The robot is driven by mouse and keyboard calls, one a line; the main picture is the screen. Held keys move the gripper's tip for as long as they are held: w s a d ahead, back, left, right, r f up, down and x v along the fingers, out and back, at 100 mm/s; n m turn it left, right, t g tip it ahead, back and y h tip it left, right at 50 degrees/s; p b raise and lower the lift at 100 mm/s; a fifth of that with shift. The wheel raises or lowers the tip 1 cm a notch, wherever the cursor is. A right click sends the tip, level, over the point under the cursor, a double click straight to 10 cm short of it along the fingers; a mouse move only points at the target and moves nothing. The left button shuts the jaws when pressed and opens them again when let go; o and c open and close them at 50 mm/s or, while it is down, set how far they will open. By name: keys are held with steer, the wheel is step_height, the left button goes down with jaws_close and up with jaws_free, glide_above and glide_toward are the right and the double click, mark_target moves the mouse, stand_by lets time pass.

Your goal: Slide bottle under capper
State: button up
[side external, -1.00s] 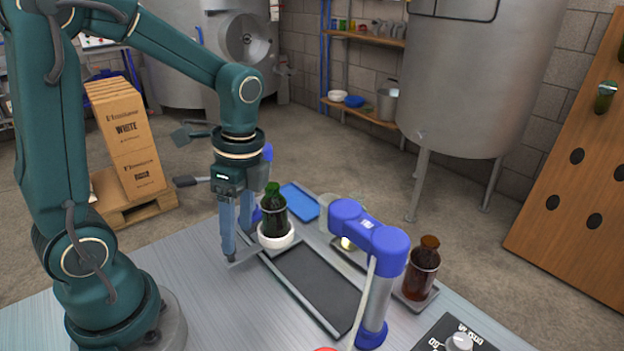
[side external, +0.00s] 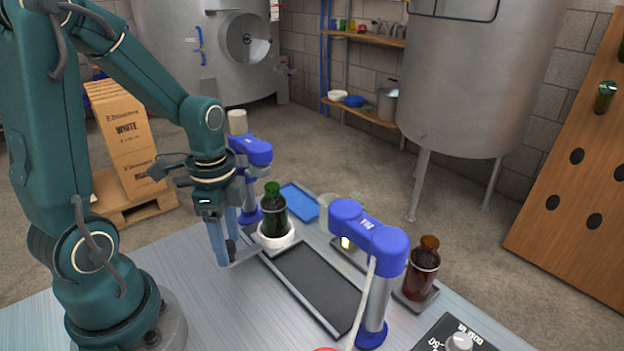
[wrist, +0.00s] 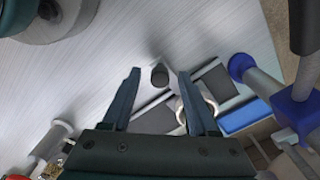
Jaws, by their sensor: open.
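A dark green bottle (side external: 273,203) stands upright in a white ring-shaped holder (side external: 276,239) at the far end of a black track (side external: 315,282). A blue post with an overhanging head (side external: 252,150) and a cream cylinder on top stands behind the bottle; it may be the capper. A second blue post unit (side external: 372,238) with a cable stands at the near end of the track. My gripper (side external: 236,240) is open, left of the bottle, low over the table. In the wrist view a dark knob (wrist: 159,75) shows beyond and between the fingers; I cannot tell whether they touch it.
A blue tray (side external: 300,203) lies behind the bottle. A brown bottle (side external: 423,266) stands right of the near blue unit. A black dial panel (side external: 445,335) is at the front right. The metal table (side external: 215,320) left of the track is clear.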

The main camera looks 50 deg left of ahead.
jaws_close()
stand_by(1.4)
